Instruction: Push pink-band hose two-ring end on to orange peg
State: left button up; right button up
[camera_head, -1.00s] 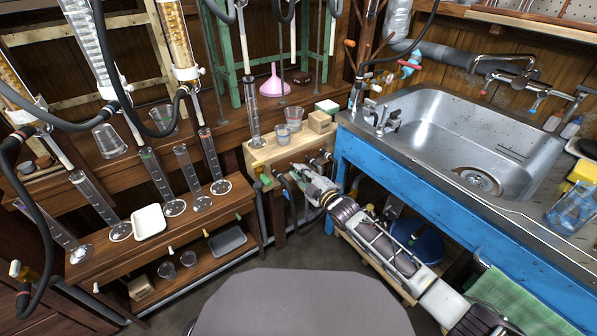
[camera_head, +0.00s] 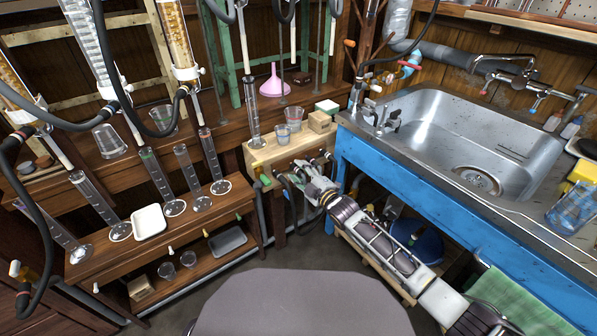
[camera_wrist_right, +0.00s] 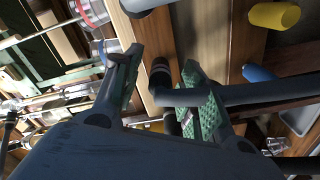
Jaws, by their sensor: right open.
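My right gripper (camera_head: 306,176) is at the front face of the pale wooden block, below its top. In the right wrist view the gripper (camera_wrist_right: 160,92) is open, its two green-padded fingers apart. A dark hose (camera_wrist_right: 245,94) crosses by the right-hand finger, and a black round end (camera_wrist_right: 161,74) shows between the fingers. I cannot tell whether they are one piece. A dark hose (camera_head: 292,212) also hangs left of the gripper in the head view. No pink band or ring marks can be made out, and I cannot pick out the orange peg. My left gripper is out of view.
The wooden block (camera_head: 262,152) carries cups. A yellow peg (camera_wrist_right: 275,15) and a blue peg (camera_wrist_right: 258,73) are near the fingers in the wrist view. The blue sink bench (camera_head: 400,190) stands close to the right arm. A shelf with cylinders (camera_head: 205,208) is left.

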jog(key=shift+s+d, duration=0.1)
jog(key=v, duration=1.1)
jog(key=shift+s+d, duration=0.3)
dwell(0.3)
dwell(0.5)
